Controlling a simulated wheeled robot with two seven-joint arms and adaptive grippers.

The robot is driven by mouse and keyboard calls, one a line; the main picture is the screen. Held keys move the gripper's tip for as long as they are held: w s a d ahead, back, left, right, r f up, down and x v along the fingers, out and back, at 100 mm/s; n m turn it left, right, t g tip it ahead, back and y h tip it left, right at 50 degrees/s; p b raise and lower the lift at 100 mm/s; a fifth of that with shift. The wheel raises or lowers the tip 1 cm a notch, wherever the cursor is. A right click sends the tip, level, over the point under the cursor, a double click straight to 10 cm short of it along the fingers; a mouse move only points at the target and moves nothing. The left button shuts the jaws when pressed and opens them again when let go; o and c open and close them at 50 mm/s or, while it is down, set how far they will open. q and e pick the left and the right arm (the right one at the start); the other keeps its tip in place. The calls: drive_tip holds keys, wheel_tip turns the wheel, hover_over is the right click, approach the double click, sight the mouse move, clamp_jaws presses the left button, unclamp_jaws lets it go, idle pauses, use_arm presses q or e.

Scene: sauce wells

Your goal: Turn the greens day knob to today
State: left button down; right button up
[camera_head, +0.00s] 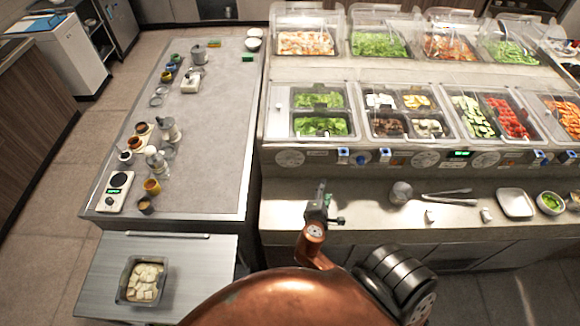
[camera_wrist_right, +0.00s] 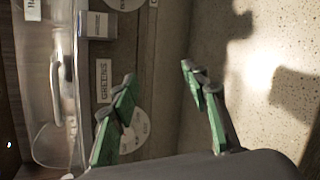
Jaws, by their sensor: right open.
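The greens dial (camera_head: 289,158) is a pale round disc on the counter's front panel, below the well of leafy greens (camera_head: 319,124). In the right wrist view, the GREENS label (camera_wrist_right: 103,82) is readable beside the same dial (camera_wrist_right: 137,128). One green-padded finger covers part of that dial, so its pointer and day marks cannot be read. My right gripper (camera_wrist_right: 158,73) is open and empty, its fingers spread beside the panel. In the head view, the right gripper (camera_head: 319,205) is over the ledge, below and right of the dial. My left gripper is not in view.
The pale ledge (camera_head: 365,212) holds a round metal item (camera_head: 401,192), tongs (camera_head: 446,194) and a white tray (camera_head: 515,203) to the right. Blue-marked units (camera_head: 343,155) and more dials (camera_head: 425,159) line the panel. The ledge left of the gripper is clear.

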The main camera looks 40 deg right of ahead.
drive_tip(key=w+a+r+n+t+h, duration=0.1)
drive_tip(key=w+a+r+n+t, duration=0.15)
drive_tip(key=w+n, duration=0.35)
drive_tip(key=n+t+y, duration=0.1)
drive_tip(key=n+t, duration=0.3)
drive_tip(key=n, duration=0.5)
approach(290, 164)
drive_tip(key=p+x, duration=0.1)
drive_tip(key=x, duration=0.7)
drive_tip(key=shift+w+d+r, duration=0.15)
drive_tip(key=shift+w, duration=0.1)
drive_tip(key=shift+c, duration=0.4)
drive_tip(key=c, duration=1.1)
drive_tip(key=shift+o, duration=0.2)
drive_tip(key=shift+m, duration=0.3)
